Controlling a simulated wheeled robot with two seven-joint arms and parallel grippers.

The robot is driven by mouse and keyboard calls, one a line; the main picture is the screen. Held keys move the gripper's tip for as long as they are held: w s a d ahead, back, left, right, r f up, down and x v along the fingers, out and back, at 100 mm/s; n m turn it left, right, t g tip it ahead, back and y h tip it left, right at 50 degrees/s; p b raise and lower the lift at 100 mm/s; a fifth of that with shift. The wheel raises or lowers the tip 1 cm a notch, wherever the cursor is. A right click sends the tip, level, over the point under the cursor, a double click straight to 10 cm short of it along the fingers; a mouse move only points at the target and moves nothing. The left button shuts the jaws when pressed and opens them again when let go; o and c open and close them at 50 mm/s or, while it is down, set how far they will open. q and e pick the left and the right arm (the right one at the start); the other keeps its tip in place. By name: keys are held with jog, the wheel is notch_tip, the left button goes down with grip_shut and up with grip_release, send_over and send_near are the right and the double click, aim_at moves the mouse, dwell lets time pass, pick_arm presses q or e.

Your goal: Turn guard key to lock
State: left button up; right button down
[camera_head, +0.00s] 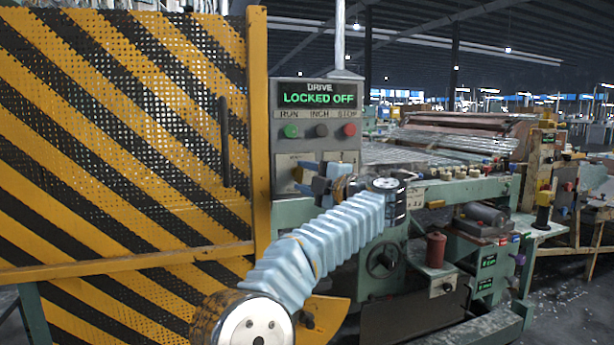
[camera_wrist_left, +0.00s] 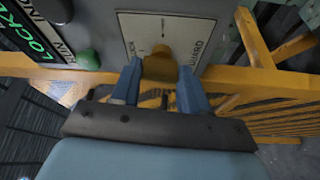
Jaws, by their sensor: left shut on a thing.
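The guard key is a brass-coloured knob (camera_wrist_left: 158,66) on a pale plate (camera_wrist_left: 135,24) marked with lettering, part of which reads GUARD, in the left wrist view. My left gripper (camera_wrist_left: 158,84) is shut on this key, one blue finger on each side of it. In the head view my left gripper (camera_head: 322,186) is at the lower part of the grey control panel (camera_head: 284,145). The key's turn angle is hard to tell, since the fingers cover part of it. My right gripper is not in view.
A yellow and black striped mesh guard (camera_head: 120,130) with a dark handle (camera_head: 225,142) stands left of the panel. Green, black and red buttons (camera_head: 320,131) sit above my gripper. A green machine (camera_head: 465,190) with rollers and a handwheel (camera_head: 384,260) stands to the right.

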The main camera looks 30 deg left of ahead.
pick_arm(q)
jog(key=shift+n, duration=0.7)
jog(key=shift+h, duration=0.3)
jog(key=o, duration=1.1)
jog(key=shift+c, duration=0.2)
jog(key=b+v, duration=0.1)
jog(key=v, duration=1.3)
jog(key=shift+w, duration=0.1)
